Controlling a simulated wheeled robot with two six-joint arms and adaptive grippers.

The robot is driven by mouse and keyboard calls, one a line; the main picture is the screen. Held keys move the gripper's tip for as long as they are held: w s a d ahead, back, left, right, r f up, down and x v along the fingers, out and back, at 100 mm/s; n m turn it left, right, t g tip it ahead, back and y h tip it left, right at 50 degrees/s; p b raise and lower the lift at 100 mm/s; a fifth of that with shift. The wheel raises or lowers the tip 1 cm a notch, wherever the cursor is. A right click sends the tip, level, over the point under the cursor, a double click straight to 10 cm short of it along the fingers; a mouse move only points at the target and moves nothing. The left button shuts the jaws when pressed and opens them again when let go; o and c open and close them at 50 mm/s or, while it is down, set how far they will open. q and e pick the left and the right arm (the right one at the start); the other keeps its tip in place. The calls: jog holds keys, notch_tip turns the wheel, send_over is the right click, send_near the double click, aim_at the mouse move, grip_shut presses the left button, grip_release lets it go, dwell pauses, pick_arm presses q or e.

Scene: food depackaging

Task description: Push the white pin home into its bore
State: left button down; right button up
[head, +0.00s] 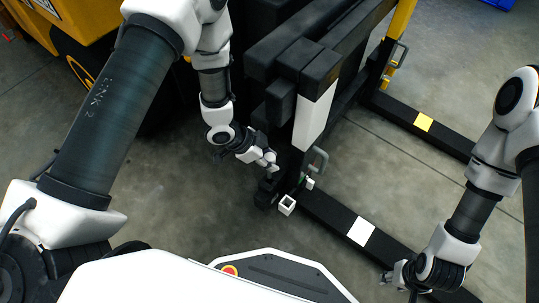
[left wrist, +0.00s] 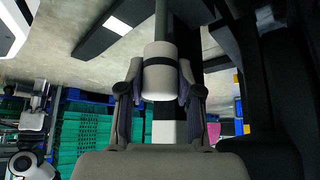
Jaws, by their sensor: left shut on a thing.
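In the left wrist view, a white cylinder with a dark band, apparently the white pin (left wrist: 160,82), sits between the two fingers of my left gripper (left wrist: 159,88). The fingers are shut on its sides. A grey rod runs in line with it toward the top of the picture. In the head view my left gripper (head: 271,165) is beside the lower post of the black frame (head: 292,165); the pin cannot be told clearly there. The bore cannot be made out.
A small white square socket (head: 287,205) stands near the post's foot, with a grey loop handle (head: 319,159) close by. Black floor legs (head: 330,218) with white and yellow patches run to the right. Bare concrete (head: 445,100) lies between them. A yellow vehicle (head: 100,18) stands upper left.

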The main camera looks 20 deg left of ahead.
aim_at(270, 176)
pick_arm(q)
jog(key=shift+f, duration=0.55)
dwell(0.4)
dwell(0.5)
jog(key=shift+p, duration=0.55)
jog(key=shift+p, duration=0.3)
jog(key=shift+f+b, duration=2.5)
jog(key=shift+f, duration=2.05)
